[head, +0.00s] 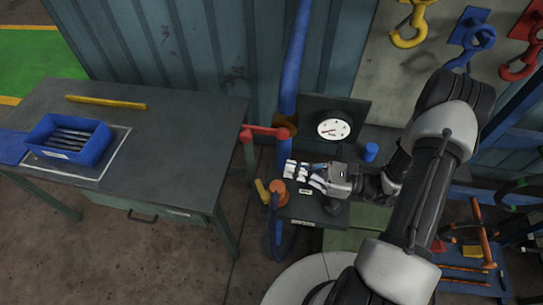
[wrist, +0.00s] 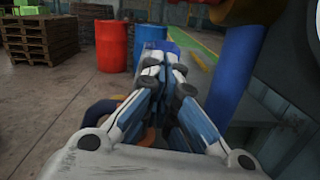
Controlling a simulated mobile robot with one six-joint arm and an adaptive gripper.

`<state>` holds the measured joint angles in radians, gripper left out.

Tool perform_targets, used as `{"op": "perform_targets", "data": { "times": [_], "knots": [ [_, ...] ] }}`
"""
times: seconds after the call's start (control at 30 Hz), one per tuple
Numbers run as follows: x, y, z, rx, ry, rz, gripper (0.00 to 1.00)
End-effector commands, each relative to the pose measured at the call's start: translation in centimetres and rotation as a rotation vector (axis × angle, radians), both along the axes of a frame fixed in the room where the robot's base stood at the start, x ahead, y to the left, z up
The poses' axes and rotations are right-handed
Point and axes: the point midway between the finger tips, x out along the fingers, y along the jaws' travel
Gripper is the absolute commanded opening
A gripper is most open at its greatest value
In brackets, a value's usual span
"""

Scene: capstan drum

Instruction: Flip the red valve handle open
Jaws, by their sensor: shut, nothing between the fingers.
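The red valve handle (head: 265,132) is a short bar with rounded ends. It lies roughly level across the front of the upright blue pipe (head: 293,70), near a brass-coloured fitting (head: 287,124). My gripper (head: 289,170) is shut and empty, pointing left, below the handle in the picture and apart from it. In the wrist view my gripper (wrist: 164,62) also shows closed fingers with nothing held.
An orange fitting with a yellow lever (head: 263,191) is just below-left of my gripper. A gauge (head: 333,129) and a blue cap (head: 370,151) are to the right. A workbench (head: 190,120) with a blue bin (head: 70,140) stands left. Hooks hang upper right.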

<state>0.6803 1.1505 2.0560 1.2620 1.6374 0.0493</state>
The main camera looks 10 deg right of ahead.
Motion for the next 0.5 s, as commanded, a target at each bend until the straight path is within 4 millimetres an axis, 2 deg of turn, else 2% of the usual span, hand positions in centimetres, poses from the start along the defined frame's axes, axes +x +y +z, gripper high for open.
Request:
{"op": "perform_targets", "data": {
  "times": [0.17,0.5],
  "knots": [
    [0.9,2.6,0.2,0.000,0.000,0.007,0.00],
    [3.5,9.3,0.8,-0.001,0.000,0.006,0.00]
  ]
}}
